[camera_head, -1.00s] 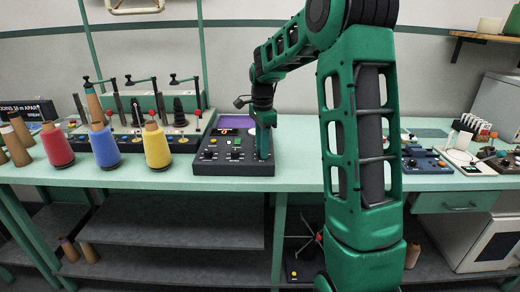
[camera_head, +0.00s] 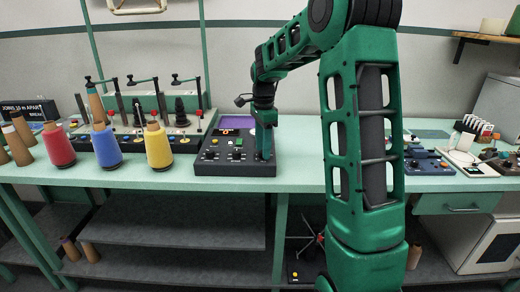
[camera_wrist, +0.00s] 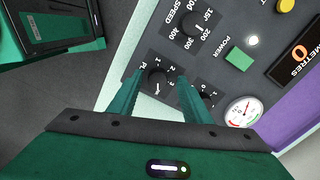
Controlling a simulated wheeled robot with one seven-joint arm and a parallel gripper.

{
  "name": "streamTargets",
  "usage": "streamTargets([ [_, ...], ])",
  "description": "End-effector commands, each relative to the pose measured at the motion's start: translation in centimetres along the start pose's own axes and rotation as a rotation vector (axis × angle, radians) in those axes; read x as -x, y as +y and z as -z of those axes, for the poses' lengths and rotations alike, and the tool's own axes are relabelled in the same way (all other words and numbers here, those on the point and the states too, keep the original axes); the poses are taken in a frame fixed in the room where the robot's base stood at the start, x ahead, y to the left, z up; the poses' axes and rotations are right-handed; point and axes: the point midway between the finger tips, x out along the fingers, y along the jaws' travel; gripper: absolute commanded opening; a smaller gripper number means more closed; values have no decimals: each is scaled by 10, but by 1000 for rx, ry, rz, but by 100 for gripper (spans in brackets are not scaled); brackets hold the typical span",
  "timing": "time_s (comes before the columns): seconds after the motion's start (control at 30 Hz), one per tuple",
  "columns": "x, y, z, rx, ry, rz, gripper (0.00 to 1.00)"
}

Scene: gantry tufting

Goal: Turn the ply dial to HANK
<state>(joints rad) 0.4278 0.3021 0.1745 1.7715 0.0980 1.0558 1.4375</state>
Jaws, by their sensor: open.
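The ply dial (camera_wrist: 157,76) is a black round knob on the dark control panel (camera_wrist: 205,68), with a partly visible "PL" label and small numbers around it. My gripper (camera_wrist: 159,80) is open, with one green finger on each side of this dial in the wrist view. I cannot tell whether the fingers touch it. The dial's pointer is too small to read surely, and I see no HANK mark. In the head view my gripper (camera_head: 264,147) points down over the right side of the panel (camera_head: 215,170) and hides part of it.
A speed dial (camera_wrist: 190,25), a green power button (camera_wrist: 240,60), a round gauge (camera_wrist: 242,112) and a red metres display (camera_wrist: 300,54) are nearby. Another knob (camera_wrist: 207,98) is partly behind the right finger.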

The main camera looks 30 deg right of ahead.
Motion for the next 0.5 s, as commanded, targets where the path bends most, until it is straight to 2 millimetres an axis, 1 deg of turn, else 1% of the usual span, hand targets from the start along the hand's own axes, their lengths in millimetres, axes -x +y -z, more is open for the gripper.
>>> streamTargets([
  [0.17,27,-1,0,0,1,4,44],
  [0.4,71,-2,-1,0,1,4,44],
  [0.5,86,-3,-1,1,1,4,44],
])
